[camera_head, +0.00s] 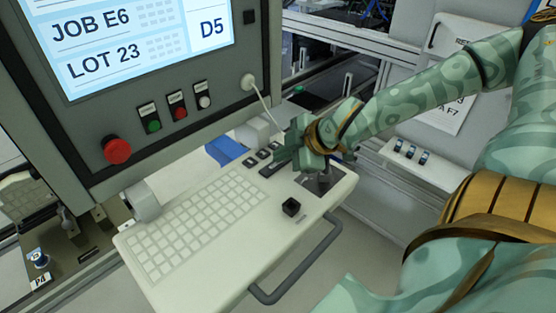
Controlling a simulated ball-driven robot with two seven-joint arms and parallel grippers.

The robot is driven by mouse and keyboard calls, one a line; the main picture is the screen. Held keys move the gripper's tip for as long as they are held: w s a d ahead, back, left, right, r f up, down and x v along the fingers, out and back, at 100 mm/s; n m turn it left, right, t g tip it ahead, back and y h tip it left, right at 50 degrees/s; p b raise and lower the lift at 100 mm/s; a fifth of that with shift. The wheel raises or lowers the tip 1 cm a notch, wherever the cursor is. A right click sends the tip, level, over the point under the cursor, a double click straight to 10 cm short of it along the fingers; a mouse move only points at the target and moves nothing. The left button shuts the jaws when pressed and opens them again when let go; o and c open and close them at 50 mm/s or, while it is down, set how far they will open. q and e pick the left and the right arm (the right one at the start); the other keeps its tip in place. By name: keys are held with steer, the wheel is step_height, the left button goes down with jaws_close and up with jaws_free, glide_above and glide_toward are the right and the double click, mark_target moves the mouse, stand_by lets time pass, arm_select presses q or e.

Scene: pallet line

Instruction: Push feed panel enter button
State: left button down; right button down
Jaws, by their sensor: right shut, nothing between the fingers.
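The feed panel (58,125) is a grey cabinet at the left with a lit screen (120,40) reading JOB E6, LOT 23 and D5. Below the screen are a green button (154,126), a red button (180,113), a white button (204,102) and a big red mushroom button (116,150). Their small labels are too small to read, so I cannot tell which is the enter button. My right gripper (318,184) is shut and empty, low over the right end of the keyboard shelf (240,250). I cannot tell whether it touches anything. My left gripper is out of view.
The pale shelf carries a keyboard (190,225), a small black block (291,207) and several dark keys (249,161) along its back. A grey handle (305,265) runs along its front. A white cable plug (248,82) sits on the cabinet's right edge.

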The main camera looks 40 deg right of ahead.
mark_target(283, 164)
steer(key=shift+r, duration=0.55)
steer(key=shift+p, duration=0.3)
step_height(283, 164, up, 5)
steer(key=p, duration=0.4)
steer(key=shift+r, duration=0.1)
stand_by(0.4)
